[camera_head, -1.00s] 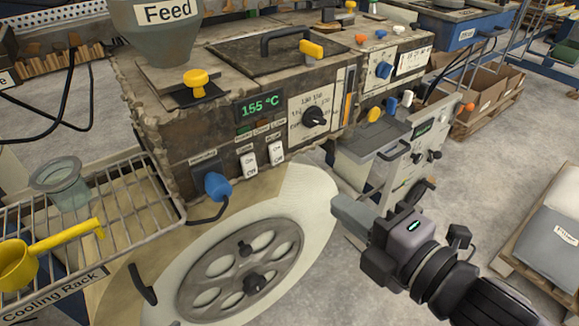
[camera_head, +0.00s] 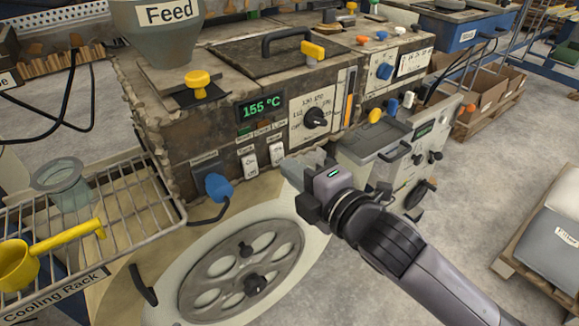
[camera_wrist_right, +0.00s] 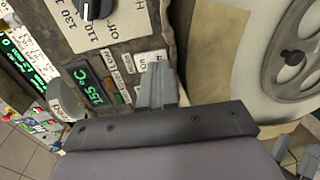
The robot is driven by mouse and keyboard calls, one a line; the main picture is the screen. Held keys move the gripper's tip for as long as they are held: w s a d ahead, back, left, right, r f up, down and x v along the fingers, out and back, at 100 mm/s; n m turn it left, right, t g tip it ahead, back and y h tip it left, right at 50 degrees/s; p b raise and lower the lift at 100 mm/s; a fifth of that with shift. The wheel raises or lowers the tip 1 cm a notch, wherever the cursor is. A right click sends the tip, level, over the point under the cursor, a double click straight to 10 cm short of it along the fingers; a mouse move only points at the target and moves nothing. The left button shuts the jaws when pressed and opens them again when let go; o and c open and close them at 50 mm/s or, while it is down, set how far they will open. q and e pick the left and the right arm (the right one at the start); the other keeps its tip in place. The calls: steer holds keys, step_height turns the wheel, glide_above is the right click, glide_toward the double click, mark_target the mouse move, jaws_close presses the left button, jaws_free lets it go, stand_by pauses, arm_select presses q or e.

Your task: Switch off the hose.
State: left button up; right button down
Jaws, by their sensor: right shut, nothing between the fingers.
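Two white rocker switches, the left switch (camera_head: 249,163) and the right switch (camera_head: 277,153), sit side by side on the machine's front panel below the 155 °C display (camera_head: 260,107). The small labels above them are too blurred to tell surely which is the hose. My right gripper (camera_head: 291,168) is shut and empty, its tips just right of and slightly below the right switch. In the right wrist view, the closed fingers (camera_wrist_right: 158,85) point at the panel and hide part of the switch area beside the display (camera_wrist_right: 90,92). Contact cannot be told. My left gripper is not in view.
A black knob (camera_head: 315,118) is right of the switches, and a blue plug (camera_head: 219,187) with a cable is left of them. The large wheel (camera_head: 245,270) lies below. A cooling rack (camera_head: 130,205) with a yellow scoop (camera_head: 20,265) stands at left.

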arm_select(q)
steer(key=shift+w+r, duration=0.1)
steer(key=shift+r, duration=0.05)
arm_select(e)
steer(key=shift+x, duration=0.75)
